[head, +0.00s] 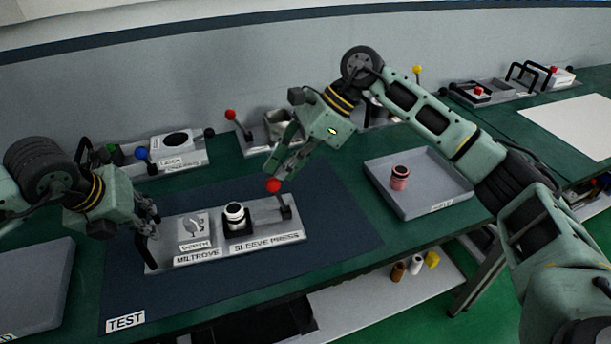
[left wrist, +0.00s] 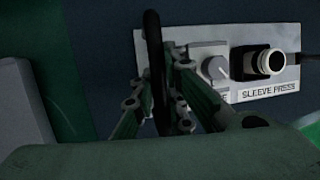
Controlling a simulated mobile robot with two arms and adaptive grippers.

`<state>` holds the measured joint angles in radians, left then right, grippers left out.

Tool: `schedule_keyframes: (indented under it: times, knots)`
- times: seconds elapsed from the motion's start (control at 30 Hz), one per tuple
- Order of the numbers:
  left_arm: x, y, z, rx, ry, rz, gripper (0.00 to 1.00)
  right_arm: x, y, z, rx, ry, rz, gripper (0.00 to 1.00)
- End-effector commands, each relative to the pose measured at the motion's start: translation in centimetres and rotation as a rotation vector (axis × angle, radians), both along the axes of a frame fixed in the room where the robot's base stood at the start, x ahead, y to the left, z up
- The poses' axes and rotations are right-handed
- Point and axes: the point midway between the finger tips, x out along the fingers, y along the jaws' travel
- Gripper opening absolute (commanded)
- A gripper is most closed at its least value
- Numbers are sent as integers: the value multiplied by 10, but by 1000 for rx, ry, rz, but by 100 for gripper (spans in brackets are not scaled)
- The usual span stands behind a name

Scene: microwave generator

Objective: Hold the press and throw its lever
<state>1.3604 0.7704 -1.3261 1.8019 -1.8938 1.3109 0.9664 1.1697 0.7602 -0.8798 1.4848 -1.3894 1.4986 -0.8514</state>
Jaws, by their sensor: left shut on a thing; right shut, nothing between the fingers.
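The sleeve press (head: 265,227) is a grey plate on the dark mat, labelled "MILTROVE SLEEVE PRESS". It bears a dial (head: 193,226) and a black holder with a white sleeve (head: 235,211). The dial (left wrist: 216,68) and the white-ended sleeve (left wrist: 271,61) also show in the left wrist view. Its lever has a red knob (head: 273,185) at the right end, leaning left. My left gripper (head: 151,226) is shut on the black upright handle (left wrist: 154,50) at the plate's left end. My right gripper (head: 276,172) is shut and empty just above the red knob; whether they touch is unclear.
The dark mat (head: 335,220) is marked "TEST". A grey tray (head: 440,195) with a pink cylinder (head: 399,177) stands to the right. Other devices with levers (head: 178,150) line the back wall. A grey tray (head: 40,285) lies at left.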

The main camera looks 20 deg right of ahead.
Motion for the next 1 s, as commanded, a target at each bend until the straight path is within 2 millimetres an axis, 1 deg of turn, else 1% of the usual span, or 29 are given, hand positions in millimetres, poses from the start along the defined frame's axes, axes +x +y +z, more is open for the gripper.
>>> schedule_keyframes:
  times: [0.13,0.23,0.5,0.6,0.7,0.83,1.0]
  knots:
    - [1,2,0,2,-1,4,0,0,-4,4,-1,-1,-2,0]
    - [1,2,1,2,-3,4,0,0,-12,14,-1,-2,-3,0]
    - [2,2,1,2,-4,4,0,-3,-48,59,1,-3,-4,0]
    - [2,2,1,1,-4,4,0,-4,-59,74,2,-3,-3,0]
    - [2,2,2,1,-4,4,0,-5,-68,84,1,-1,-2,0]
    - [2,1,2,1,-5,4,0,-6,-74,92,1,-2,-1,0]
    - [2,1,2,0,-6,4,0,-6,-76,94,1,0,0,0]
